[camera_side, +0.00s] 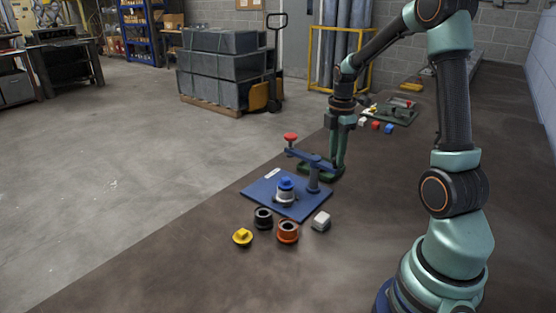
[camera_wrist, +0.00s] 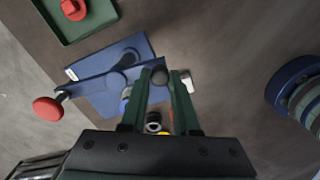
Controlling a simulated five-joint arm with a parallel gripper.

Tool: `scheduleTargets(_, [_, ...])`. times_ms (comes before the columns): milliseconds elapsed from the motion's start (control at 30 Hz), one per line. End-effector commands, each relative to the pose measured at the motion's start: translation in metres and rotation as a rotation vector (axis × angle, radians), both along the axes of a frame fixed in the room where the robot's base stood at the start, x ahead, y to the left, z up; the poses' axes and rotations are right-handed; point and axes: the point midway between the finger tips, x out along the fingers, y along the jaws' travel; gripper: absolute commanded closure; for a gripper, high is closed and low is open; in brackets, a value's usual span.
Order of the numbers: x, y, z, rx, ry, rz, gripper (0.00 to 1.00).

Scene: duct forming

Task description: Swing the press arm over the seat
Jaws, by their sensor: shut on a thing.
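The press stands on a blue baseplate (camera_side: 262,193), with an upright post (camera_side: 313,182) carrying the blue press arm (camera_side: 305,157). A red knob (camera_side: 291,137) is at the arm's left end; it also shows in the wrist view (camera_wrist: 47,110). The seat (camera_side: 285,196) on the plate holds a white part with a blue top (camera_side: 286,183). The red-knob end is off to the back left of the seat, not above it.
A black ring (camera_side: 263,218), an orange ring (camera_side: 288,232), a yellow part (camera_side: 242,237) and a pale block (camera_side: 321,221) lie in front of the plate. A green tray (camera_wrist: 101,15) with a red part is behind it.

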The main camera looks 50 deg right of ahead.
Motion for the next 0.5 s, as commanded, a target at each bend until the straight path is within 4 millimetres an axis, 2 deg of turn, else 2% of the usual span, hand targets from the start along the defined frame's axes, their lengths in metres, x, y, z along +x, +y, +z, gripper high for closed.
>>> scheduleTargets(500, [0.005,-0.034,0.001,0.000,0.000,0.489,1.00])
